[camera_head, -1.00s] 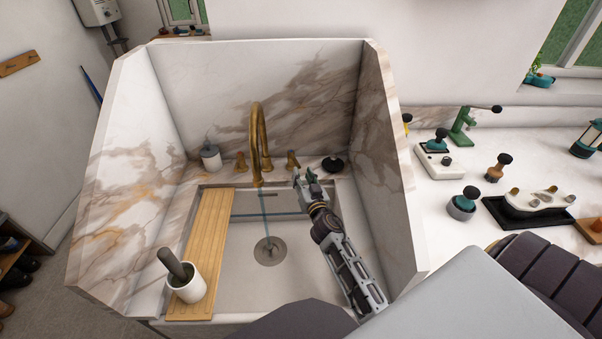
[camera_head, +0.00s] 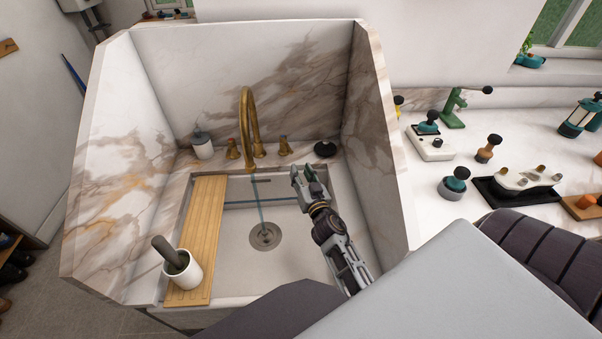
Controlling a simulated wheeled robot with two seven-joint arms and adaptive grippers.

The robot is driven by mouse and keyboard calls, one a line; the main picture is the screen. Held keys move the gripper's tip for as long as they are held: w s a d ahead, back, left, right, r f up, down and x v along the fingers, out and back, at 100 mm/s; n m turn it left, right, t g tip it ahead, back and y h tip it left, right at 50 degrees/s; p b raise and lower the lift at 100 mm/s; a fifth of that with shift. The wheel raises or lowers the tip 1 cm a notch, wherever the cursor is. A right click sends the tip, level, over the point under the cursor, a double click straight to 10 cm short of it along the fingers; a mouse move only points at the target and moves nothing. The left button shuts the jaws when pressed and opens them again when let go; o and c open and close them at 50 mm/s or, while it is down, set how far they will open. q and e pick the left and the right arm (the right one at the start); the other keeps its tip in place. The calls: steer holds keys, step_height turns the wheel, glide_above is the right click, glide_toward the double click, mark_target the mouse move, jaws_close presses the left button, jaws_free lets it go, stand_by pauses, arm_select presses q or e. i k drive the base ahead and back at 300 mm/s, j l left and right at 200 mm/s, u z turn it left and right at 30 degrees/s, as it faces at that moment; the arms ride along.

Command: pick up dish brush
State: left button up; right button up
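A small black round thing with a knob on top (camera_head: 325,149), which may be the dish brush, stands on the marble ledge at the back right of the sink. A dark handle (camera_head: 170,252) leans out of a white cup (camera_head: 187,272) at the front left; its lower end is hidden, so I cannot tell whether it is a brush. My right gripper (camera_head: 304,172) is over the right side of the sink, just in front of the black thing and apart from it. Its fingers look spread, with nothing between them. My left gripper is not in view.
The sink (camera_head: 292,258) has tall marble walls at left, back and right. A brass tap (camera_head: 247,125) rises behind it, with a thin stream below. A wooden board (camera_head: 197,235) lies along the left, a dispenser (camera_head: 202,146) behind it. Several gadgets crowd the right counter.

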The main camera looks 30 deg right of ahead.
mark_target(161, 245)
steer(key=k+j, duration=1.15)
steer(key=k, duration=0.15)
